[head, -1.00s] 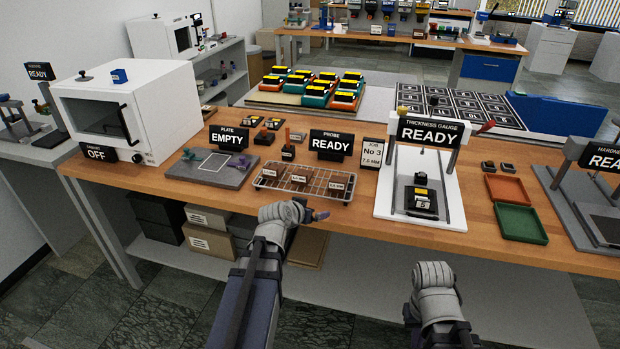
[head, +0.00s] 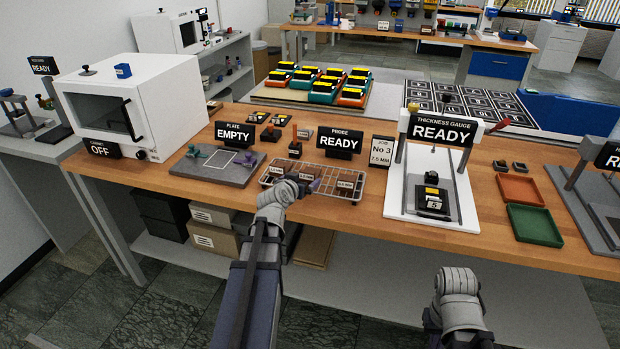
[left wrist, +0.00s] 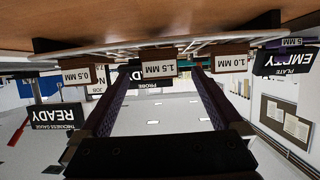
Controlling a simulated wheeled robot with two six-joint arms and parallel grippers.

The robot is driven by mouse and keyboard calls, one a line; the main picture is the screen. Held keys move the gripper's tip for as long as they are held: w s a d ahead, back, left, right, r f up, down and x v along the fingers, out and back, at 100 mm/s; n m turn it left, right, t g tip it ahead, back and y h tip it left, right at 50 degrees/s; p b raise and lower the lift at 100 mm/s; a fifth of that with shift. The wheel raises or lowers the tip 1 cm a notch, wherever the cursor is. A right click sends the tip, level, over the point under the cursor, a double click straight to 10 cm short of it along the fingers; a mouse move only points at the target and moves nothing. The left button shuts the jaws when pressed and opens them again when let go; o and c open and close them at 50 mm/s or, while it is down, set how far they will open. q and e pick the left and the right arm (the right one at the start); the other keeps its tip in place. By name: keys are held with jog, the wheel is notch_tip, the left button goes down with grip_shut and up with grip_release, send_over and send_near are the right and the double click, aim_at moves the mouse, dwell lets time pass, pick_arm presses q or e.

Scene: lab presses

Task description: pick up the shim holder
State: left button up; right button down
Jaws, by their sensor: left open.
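Several small brown shim holders with white labels stand in a wire rack (head: 322,199) near the bench's front edge. In the left wrist view, which is upside down, they read 0.5 MM (left wrist: 88,74), 1.5 MM (left wrist: 157,68) and 1.0 MM (left wrist: 230,64). My left gripper (head: 308,187) is at the rack's front side. In the left wrist view its open fingers (left wrist: 163,73) point at the 1.5 MM holder, which shows between the tips. Whether they touch it, I cannot tell. My right arm shows at the lower right, but its fingers do not show.
Left of the rack is a grey plate fixture (head: 207,175); behind it is the PROBE sign (head: 340,142). The thickness gauge (head: 398,199) stands to the right, with red (head: 521,190) and green (head: 531,224) trays beyond. A white cabinet (head: 165,105) is far left.

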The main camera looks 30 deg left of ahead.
aim_at(306, 176)
pick_arm(q)
jog(key=shift+b+x, duration=0.9)
jog(key=shift+x, duration=1.8)
jog(key=shift+r, duration=0.1)
jog(key=shift+c, duration=0.4)
jog(key=c, duration=1.3)
notch_tip(306, 176, up, 10)
jog(key=p, duration=1)
